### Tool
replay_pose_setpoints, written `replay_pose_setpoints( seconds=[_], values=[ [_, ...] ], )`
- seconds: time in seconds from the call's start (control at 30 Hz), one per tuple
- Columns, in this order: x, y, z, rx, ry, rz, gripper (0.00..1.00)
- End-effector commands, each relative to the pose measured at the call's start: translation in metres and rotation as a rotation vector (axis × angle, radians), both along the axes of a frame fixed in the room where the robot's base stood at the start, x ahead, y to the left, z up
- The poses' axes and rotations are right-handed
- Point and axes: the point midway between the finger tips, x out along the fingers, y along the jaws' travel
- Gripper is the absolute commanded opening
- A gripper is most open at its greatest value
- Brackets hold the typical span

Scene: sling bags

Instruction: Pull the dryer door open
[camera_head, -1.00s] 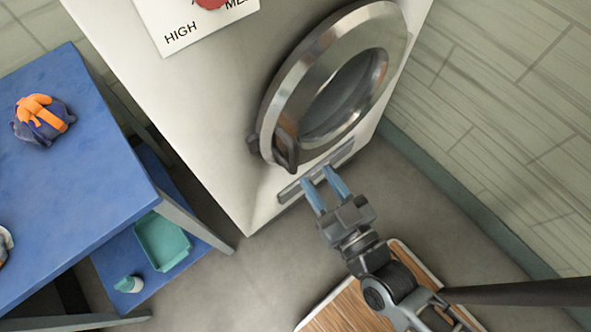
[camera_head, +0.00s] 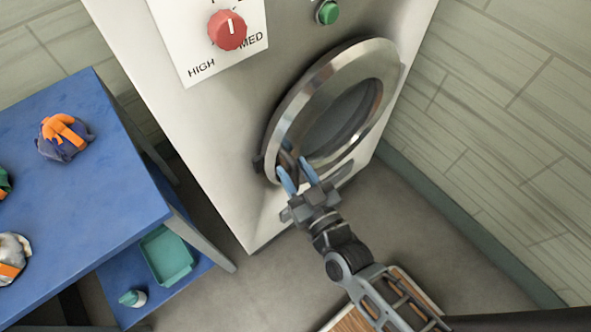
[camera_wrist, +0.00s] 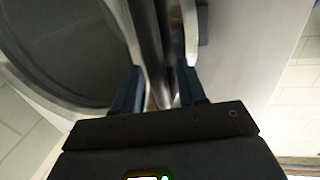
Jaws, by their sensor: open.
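The dryer (camera_head: 215,130) is a white cabinet with a round metal-rimmed door (camera_head: 292,112), which looks closed against the front. A dark handle (camera_wrist: 149,45) on the door's edge runs down between my fingers in the wrist view. My gripper (camera_head: 297,168) is at the lower left part of the door rim, with its blue fingers apart. In the wrist view my gripper (camera_wrist: 160,85) has one finger on each side of the handle. The fingers hide most of the handle in the head view, and I cannot tell whether they touch it.
A blue table (camera_head: 75,215) stands on the left with sling bags (camera_head: 64,137) on it. Its lower shelf holds a teal bin (camera_head: 167,256) and a small bottle (camera_head: 132,298). The dryer has a red knob (camera_head: 227,30) and a green button (camera_head: 328,12). A tiled wall (camera_head: 500,130) is at the right.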

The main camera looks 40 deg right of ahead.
Motion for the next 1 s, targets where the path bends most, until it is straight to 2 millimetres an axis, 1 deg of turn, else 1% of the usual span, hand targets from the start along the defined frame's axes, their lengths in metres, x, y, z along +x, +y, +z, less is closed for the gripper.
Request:
replay_pose_setpoints(
  seconds=[0.17, 0.6, 1.0],
  values=[
    [-0.0002, 0.0001, -0.0003, 0.0, 0.001, 0.0, 0.41],
    [-0.0004, 0.0001, -0.0001, 0.0, 0.0, 0.0, 0.0],
    [-0.0011, 0.0, -0.0002, 0.0, 0.001, 0.0, 0.0]
  ],
)
